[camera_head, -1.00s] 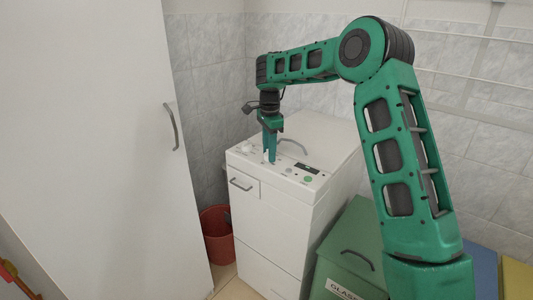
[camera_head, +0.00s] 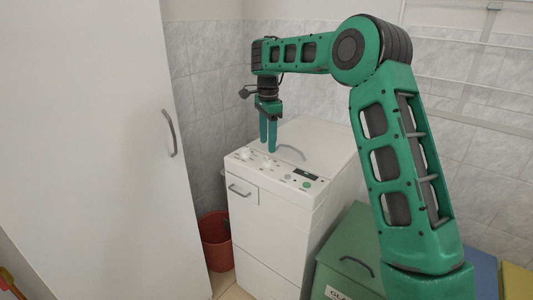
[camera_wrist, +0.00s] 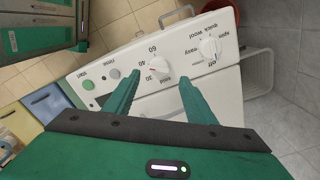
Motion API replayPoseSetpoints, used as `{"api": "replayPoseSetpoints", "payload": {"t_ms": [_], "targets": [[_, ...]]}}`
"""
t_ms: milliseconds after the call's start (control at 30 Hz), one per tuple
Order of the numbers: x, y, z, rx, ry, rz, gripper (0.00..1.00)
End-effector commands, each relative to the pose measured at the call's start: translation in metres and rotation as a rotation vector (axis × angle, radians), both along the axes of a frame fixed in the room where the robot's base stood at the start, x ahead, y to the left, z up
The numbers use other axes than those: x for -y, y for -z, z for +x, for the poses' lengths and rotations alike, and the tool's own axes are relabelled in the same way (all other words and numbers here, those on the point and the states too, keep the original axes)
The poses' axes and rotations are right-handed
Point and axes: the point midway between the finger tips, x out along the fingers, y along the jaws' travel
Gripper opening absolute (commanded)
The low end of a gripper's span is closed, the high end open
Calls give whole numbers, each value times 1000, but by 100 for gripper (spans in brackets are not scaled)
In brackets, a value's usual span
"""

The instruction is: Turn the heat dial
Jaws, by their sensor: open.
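The heat dial is a white knob (camera_wrist: 159,67) with 30, 40, 60 and cold marked around it. It sits on the control panel of the white washing machine (camera_head: 275,225), and in the head view it (camera_head: 266,162) is below the fingertips. My gripper (camera_head: 268,146) points down above the panel, open and empty. In the wrist view the fingertips of my gripper (camera_wrist: 159,77) lie on either side of the heat dial, apart from it. The knob's pointer is too small to read surely.
A second dial (camera_wrist: 210,47), marked off, easy, quick, wool and spin, is beside the heat dial. A lid handle (camera_head: 291,151) is behind. A red bin (camera_head: 215,240) and green box (camera_head: 345,250) flank the machine.

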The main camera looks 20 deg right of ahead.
Motion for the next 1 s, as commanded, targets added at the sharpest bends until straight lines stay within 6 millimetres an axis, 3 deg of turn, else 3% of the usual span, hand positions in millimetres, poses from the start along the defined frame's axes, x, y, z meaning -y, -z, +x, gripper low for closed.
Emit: {"api": "replayPoseSetpoints", "payload": {"t_ms": [100, 300, 733, 867, 1000], "targets": [[-1, -19, 0, 1, 1, 0, 50], [-1, -36, 0, 1, -1, 0, 50], [3, -40, -3, 1, -8, -5, 50], [23, -49, -23, 2, -59, -32, 50], [62, -65, -66, -4, -160, -79, 50]]}}
